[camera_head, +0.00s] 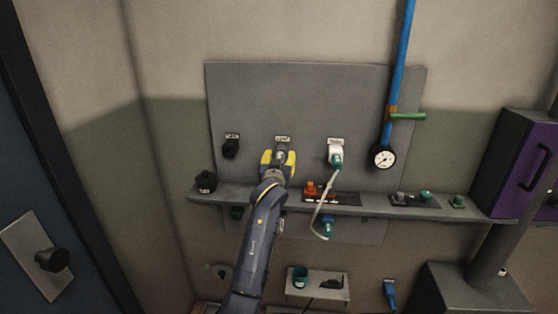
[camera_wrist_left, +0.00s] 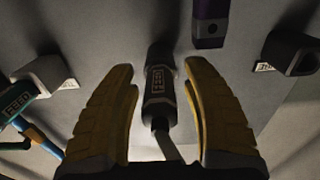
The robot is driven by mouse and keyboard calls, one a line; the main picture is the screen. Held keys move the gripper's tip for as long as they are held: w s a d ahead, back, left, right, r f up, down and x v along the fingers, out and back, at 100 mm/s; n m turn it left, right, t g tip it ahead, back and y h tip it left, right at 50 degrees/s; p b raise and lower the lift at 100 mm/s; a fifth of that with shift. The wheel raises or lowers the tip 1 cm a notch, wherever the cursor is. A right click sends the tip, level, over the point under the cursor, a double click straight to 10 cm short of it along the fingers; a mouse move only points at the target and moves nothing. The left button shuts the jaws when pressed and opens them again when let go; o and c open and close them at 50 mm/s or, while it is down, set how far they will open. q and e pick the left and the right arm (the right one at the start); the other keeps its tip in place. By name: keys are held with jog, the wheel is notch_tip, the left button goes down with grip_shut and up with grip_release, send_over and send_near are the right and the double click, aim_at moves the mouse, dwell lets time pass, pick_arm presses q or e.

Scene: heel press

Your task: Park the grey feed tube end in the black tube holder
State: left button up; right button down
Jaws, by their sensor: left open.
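The grey feed tube end (camera_wrist_left: 160,88), a dark cylinder with a FEED label, lies between my left gripper's yellow fingers in the left wrist view. Its far end points at the panel, and a grey tube (camera_wrist_left: 168,146) runs back from it. My left gripper (camera_head: 278,160) is open at the middle of the panel; it also shows in the wrist view (camera_wrist_left: 159,68), with gaps visible beside the tube end. The black tube holder (camera_head: 231,148) is on the panel left of the gripper; it shows at right in the wrist view (camera_wrist_left: 293,52). My right gripper is out of view.
A white holder (camera_head: 335,153) with a teal tube end and pale hose is right of my gripper. A shelf (camera_head: 375,211) below carries a black pot (camera_head: 205,182) and an orange part (camera_head: 311,187). A gauge (camera_head: 383,156) on a blue pipe hangs right.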

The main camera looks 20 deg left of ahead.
pick_arm(q)
jog(key=shift+o, duration=0.2)
dwell(0.6)
grip_shut()
dwell(0.4)
jog(key=shift+s, duration=0.1)
jog(key=shift+s+d, duration=0.25)
jog(key=shift+s, duration=1.15)
jog(key=shift+s+d, duration=0.2)
jog(key=shift+s, duration=1.2)
jog(key=shift+s, duration=0.2)
jog(key=s+a, duration=0.2)
jog(key=a, duration=0.7)
jog(key=s+a, duration=0.2)
jog(key=a, duration=0.7)
jog(key=shift+s+a, duration=0.25)
jog(key=shift+s, duration=0.1)
dwell(0.8)
dwell(0.3)
